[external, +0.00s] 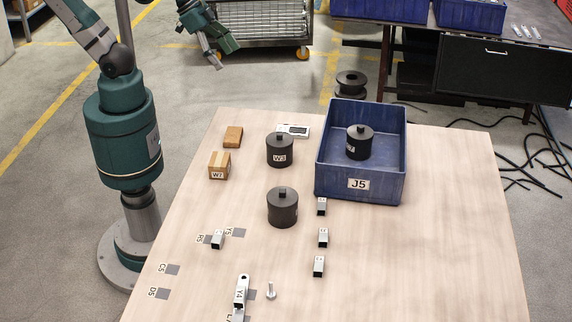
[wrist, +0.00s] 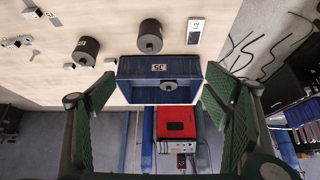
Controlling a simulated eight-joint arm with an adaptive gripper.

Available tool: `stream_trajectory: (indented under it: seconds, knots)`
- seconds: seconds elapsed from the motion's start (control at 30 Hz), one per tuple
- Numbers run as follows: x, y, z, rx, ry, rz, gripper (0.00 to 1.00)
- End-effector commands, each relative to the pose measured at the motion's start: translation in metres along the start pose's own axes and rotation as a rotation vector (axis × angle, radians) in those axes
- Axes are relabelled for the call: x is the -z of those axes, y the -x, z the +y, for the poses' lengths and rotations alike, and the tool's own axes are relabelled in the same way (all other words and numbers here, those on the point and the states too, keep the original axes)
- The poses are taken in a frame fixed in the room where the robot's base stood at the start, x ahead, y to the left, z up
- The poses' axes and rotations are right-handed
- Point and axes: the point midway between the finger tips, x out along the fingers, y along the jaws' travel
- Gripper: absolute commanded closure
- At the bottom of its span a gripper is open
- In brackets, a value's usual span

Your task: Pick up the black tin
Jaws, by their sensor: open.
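Three black tins with knobbed lids show in the external view. One tin (external: 280,151), marked W3, stands upright on the table. Another tin (external: 283,209) stands nearer the front, with no label showing. The third tin (external: 358,145) stands inside the blue bin (external: 360,197), marked J5. In the wrist view, one tin (wrist: 150,38) and another tin (wrist: 86,52) stand on the table, and the third tin (wrist: 175,85) is in the bin (wrist: 135,66). My gripper (external: 220,53) is open and empty, beyond the table's far edge. Its green fingers (wrist: 160,82) frame the bin in the wrist view.
Wooden blocks (external: 219,166) and a white device (external: 294,131) lie near the W3 tin. Small metal brackets (external: 323,238) lie along the table's middle and front. The right side of the table is clear. A red case (wrist: 175,122) shows beyond the bin.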

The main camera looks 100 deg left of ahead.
Motion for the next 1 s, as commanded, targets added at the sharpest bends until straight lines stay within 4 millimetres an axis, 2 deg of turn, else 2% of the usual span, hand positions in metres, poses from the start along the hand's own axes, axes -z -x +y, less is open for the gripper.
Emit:
stream_trajectory:
  seconds: [1.0]
  knots:
    - [0.027, -0.120, 0.005, -0.247, -0.306, -0.098, 0.23]
